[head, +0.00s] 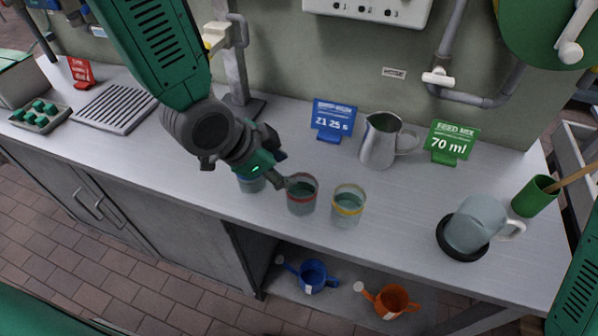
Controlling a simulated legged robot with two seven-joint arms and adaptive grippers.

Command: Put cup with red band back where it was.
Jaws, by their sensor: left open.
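The cup with the red band (301,200) stands upright on the metal counter, in the middle of a row of three clear cups. A cup with a yellow band (348,206) stands just right of it. A cup with a blue band (251,184) stands to its left, partly hidden by my left gripper. My left gripper (283,170) is open, at the upper left side of the red-banded cup, with a finger by its rim. Whether it touches the cup I cannot tell. My right gripper is not in view.
Behind the cups are a blue sign (333,120), a metal pitcher (381,142) and a green sign (451,143). At right, a pale jug (470,225) sits on a black ring beside a green holder (534,196). A drain grate (115,107) lies left. Watering cans stand on the shelf below.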

